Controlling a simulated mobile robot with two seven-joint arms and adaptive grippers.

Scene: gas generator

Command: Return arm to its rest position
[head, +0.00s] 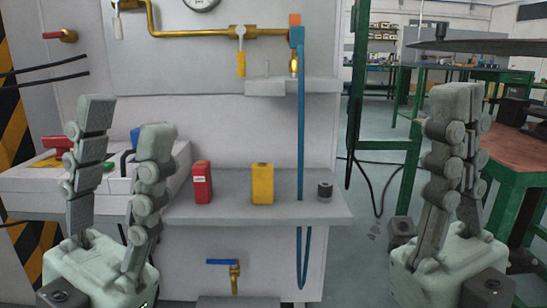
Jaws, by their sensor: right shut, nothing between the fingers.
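My left gripper (126,120) stands upright at the left with its two fingers spread apart and nothing between them.
A blue-handled tap (233,270) is below. The floor between generator and workbench shows cables.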

